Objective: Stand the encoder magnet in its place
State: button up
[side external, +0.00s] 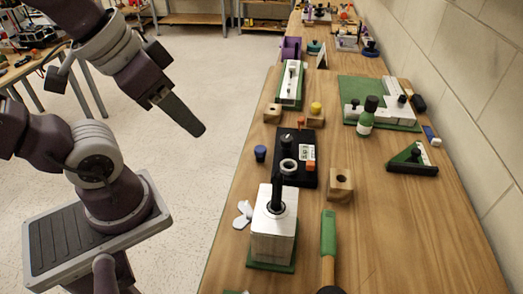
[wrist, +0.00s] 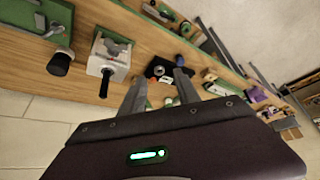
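I cannot tell for sure which piece is the encoder magnet. A black board (side external: 290,178) in the middle of the bench carries a white ring (side external: 288,166), an orange-and-white block and small knobs. It also shows in the wrist view (wrist: 157,72), partly behind my fingers. A blue cylinder (side external: 260,153) stands on the bench left of the board. A yellow cylinder (side external: 316,108) sits on a wooden block behind it. My gripper (side external: 198,130) is in the air left of the bench, well apart from these pieces. In the wrist view its fingers (wrist: 160,75) are spread, with nothing held between them.
A white box with a black handle (side external: 272,230) stands on a green base in front. A wooden block with a hole (side external: 341,185) and a green-handled tool (side external: 328,240) are nearby. A green board with white parts (side external: 375,100) lies right, near the wall.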

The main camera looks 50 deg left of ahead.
jog(key=shift+o, duration=0.8)
jog(key=w+a+f+m+g, duration=0.1)
jog(key=w+m+g, duration=0.1)
jog(key=w, duration=0.6)
jog(key=shift+a+m, duration=0.3)
jog(key=shift+m, duration=0.4)
jog(key=m+g, duration=0.4)
jog(key=m, duration=0.2)
send_near(260, 148)
notch_tip(260, 148, down, 10)
jog(key=shift+s+r, duration=0.15)
jog(key=shift+r, duration=0.05)
grip_shut()
jog(key=shift+r, duration=3.05)
jog(key=shift+d, duration=0.1)
